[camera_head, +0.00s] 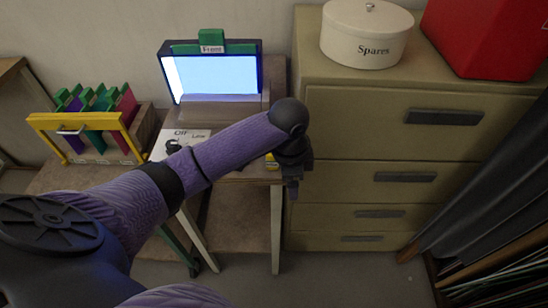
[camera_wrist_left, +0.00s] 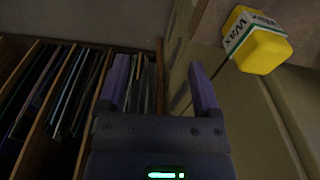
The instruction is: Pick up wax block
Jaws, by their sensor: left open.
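The wax block is yellow with a white label reading WAX; it shows at the upper right of the left wrist view (camera_wrist_left: 262,50). In the head view only a small yellow part of the wax block (camera_head: 271,162) shows beside my forearm's end, near the table's right edge. My left gripper (camera_wrist_left: 160,75) is open, with nothing between its fingers; the block is off to the right of them, apart. In the head view my left gripper (camera_head: 293,188) hangs down by the table's right edge, its fingers hard to make out. My right gripper is not in view.
The tan drawer cabinet (camera_head: 390,155) stands right of the table (camera_head: 80,180), close to my left gripper. A lit screen (camera_head: 215,77) and a yellow-framed rack (camera_head: 88,124) stand on the table. A white Spares tin (camera_head: 366,45) and red box (camera_head: 487,35) sit on the cabinet.

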